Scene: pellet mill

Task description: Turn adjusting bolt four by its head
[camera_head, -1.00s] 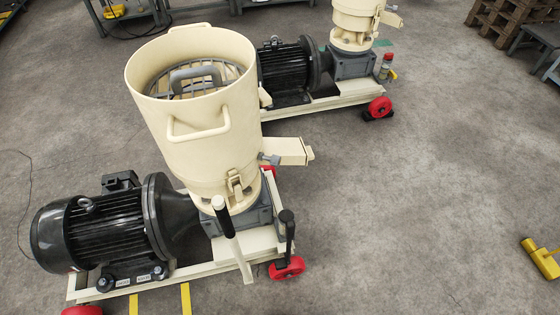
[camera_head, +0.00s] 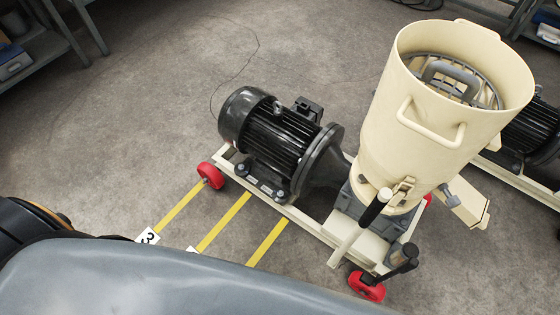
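The pellet mill with its cream hopper (camera_head: 425,150) stands right of centre on a low cream frame (camera_head: 305,226). Its black motor (camera_head: 270,130) lies to the left of the hopper. Small bolt heads (camera_head: 241,169) show on the motor's mounting foot, and a grey bolt (camera_head: 446,190) sticks out by the discharge chute (camera_head: 466,205). No legible number shows on any bolt, so I cannot tell which is bolt four. Neither of my grippers is in view.
Yellow floor strips (camera_head: 222,222) run from the frame toward the lower left; one ends at a label reading 3 (camera_head: 147,236). Black-gripped levers (camera_head: 376,207) project at the mill's front. Red wheels (camera_head: 211,175) carry the frame. Open floor (camera_head: 130,130) lies left; a second mill stands right.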

